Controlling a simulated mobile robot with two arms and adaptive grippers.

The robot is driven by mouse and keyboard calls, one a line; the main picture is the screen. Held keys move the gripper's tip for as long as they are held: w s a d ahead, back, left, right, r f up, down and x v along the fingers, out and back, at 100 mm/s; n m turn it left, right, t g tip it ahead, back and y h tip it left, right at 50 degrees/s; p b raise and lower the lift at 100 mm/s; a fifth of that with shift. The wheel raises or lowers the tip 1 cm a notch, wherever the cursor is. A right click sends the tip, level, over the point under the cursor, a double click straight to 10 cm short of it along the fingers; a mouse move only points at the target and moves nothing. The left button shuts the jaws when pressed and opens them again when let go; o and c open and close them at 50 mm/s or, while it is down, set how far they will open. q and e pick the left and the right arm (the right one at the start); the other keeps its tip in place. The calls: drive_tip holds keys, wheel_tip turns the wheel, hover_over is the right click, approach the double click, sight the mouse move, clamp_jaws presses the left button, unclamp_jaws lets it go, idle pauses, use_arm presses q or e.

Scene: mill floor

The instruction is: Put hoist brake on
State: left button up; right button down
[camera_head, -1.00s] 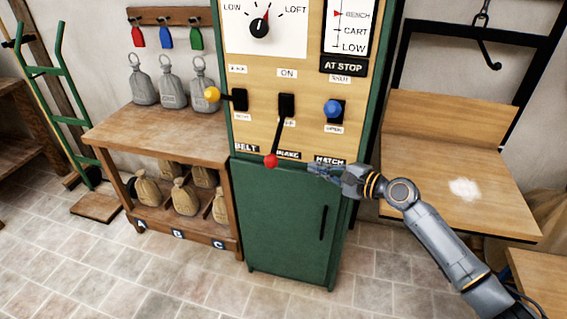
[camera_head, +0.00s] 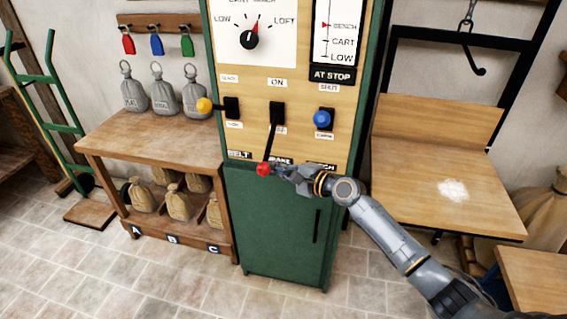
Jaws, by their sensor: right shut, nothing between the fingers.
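The brake lever has a red knob (camera_head: 263,169) on a black handle that hangs down from its slot on the cabinet panel, between the labels ON above and a partly readable label below. Its nameplate reads BRAKE and is partly covered. My right gripper (camera_head: 279,171) is shut and empty, its fingertips just right of the red knob; I cannot tell whether they touch it. The belt lever with a yellow knob (camera_head: 204,105) points left. The hatch lever with a blue knob (camera_head: 321,118) is at the right of the panel. My left gripper is not in view.
The green cabinet (camera_head: 275,235) stands below the panel. A wooden bench (camera_head: 150,143) with grey weights and sacks is at left. A wooden platform (camera_head: 425,190) with a white patch is at right, under a hook (camera_head: 478,68). An AT STOP sign (camera_head: 332,75) is above.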

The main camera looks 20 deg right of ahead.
drive_tip(key=shift+s+a+r, duration=0.1)
drive_tip(key=shift+s+a, duration=0.1)
drive_tip(key=shift+a, duration=0.1)
drive_tip(key=shift+r, duration=0.15)
wheel_tip(320, 180, up, 10)
drive_tip(key=s+a+m+g+p, duration=0.1)
drive_tip(key=s+m+g+p, duration=0.1)
drive_tip(key=p, duration=1.6)
drive_tip(key=shift+s+a+m, duration=0.25)
drive_tip(key=shift+a+m, duration=0.15)
drive_tip(key=shift+m, duration=0.3)
drive_tip(key=shift+r, duration=0.1)
